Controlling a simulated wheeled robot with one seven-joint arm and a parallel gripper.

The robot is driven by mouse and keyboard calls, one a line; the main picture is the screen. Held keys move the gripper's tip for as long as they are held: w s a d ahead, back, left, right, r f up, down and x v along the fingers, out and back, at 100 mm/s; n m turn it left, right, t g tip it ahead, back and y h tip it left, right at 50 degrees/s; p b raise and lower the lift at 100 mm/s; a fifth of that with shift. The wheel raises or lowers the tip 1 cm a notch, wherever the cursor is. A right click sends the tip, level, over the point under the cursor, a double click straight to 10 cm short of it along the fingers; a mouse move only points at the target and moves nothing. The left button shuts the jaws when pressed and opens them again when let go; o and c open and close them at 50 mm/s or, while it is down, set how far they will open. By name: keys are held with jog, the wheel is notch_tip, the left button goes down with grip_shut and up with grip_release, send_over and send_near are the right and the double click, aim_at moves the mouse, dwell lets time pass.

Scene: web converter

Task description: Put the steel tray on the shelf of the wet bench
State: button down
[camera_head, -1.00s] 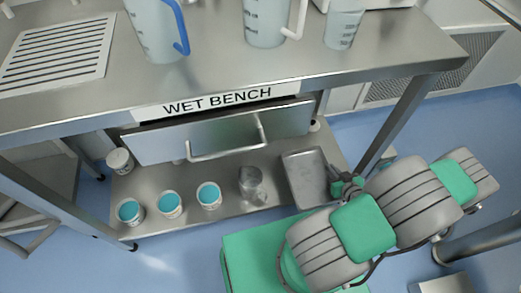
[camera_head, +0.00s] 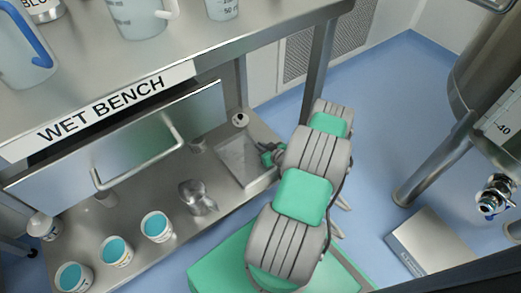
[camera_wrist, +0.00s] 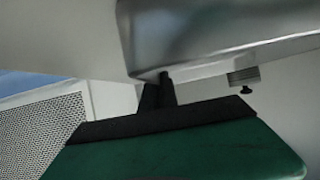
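The wet bench (camera_head: 115,100) has a labelled front, a half-open metal drawer front (camera_head: 125,140) and a low steel shelf (camera_head: 150,205). The grey rectangular steel tray (camera_head: 243,162) is at the shelf's right end, right of a shiny metal jug (camera_head: 198,196). I cannot tell whether it rests flat or hovers slightly. My gripper (camera_head: 268,154) is at the tray's right edge. In the wrist view the dark fingers (camera_wrist: 156,90) are close together at the rim of the tray (camera_wrist: 200,35), apparently shut on it; their tips are hidden behind the metal.
White cups with blue contents (camera_head: 155,227) stand along the shelf's front left. A bench leg (camera_head: 318,65) rises right of the tray, close to my arm. A steel tank (camera_head: 490,85) and a floor scale (camera_head: 432,243) are at the right.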

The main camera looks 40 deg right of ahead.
jog(key=shift+d+r, duration=0.1)
jog(key=shift+d, duration=0.05)
jog(key=c, duration=2)
grip_release()
jog(key=shift+c, duration=0.2)
jog(key=o, duration=0.4)
jog(key=p+v, duration=0.4)
jog(key=v, duration=0.7)
jog(key=shift+s+r, duration=0.15)
jog(key=shift+s, duration=0.35)
